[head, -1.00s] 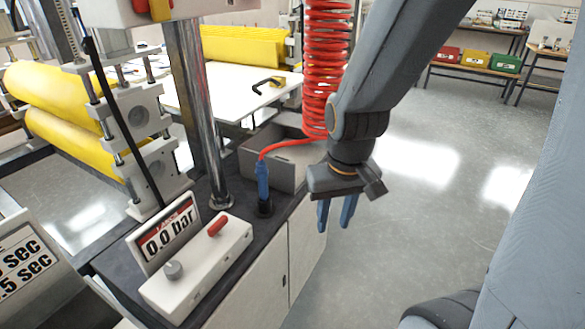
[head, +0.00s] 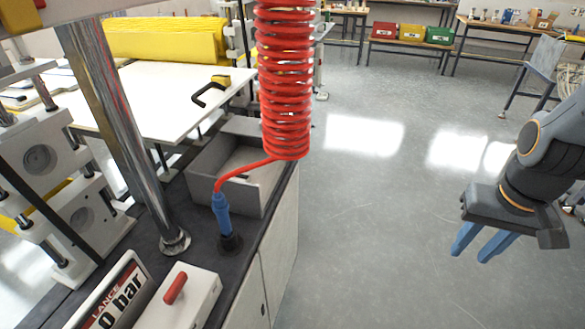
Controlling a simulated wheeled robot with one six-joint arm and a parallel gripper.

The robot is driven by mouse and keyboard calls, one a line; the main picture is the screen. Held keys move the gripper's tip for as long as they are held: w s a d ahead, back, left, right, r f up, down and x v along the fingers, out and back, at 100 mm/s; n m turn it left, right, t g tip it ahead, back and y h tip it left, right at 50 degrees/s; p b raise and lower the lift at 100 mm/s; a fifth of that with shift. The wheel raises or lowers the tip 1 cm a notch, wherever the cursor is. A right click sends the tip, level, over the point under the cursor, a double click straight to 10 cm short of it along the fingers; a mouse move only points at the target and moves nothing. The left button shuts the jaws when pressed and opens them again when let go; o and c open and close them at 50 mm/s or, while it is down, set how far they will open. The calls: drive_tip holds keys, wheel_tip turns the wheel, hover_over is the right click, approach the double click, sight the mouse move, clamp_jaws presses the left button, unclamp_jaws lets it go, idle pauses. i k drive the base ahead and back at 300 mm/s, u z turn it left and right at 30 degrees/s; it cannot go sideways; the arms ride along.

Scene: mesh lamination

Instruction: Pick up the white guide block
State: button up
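I cannot make out a loose white guide block in the head view. My gripper (head: 471,256) hangs at the right over the bare floor. Its two blue fingers point down and stand apart with nothing between them. An open grey bin (head: 203,172) sits on the dark cabinet top, left of my gripper; the inside of the bin shows only in part.
A red coiled hose (head: 285,85) hangs beside the bin, and its blue connector (head: 222,215) plugs into the dark cabinet top (head: 192,238). A steel post (head: 125,140) stands at left. A white table (head: 165,98) lies behind. The floor (head: 380,220) is clear.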

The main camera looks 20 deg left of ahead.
sight(246, 177)
drive_tip(key=z, duration=0.15)
drive_tip(key=i, duration=1.2)
drive_tip(key=u, duration=3.2)
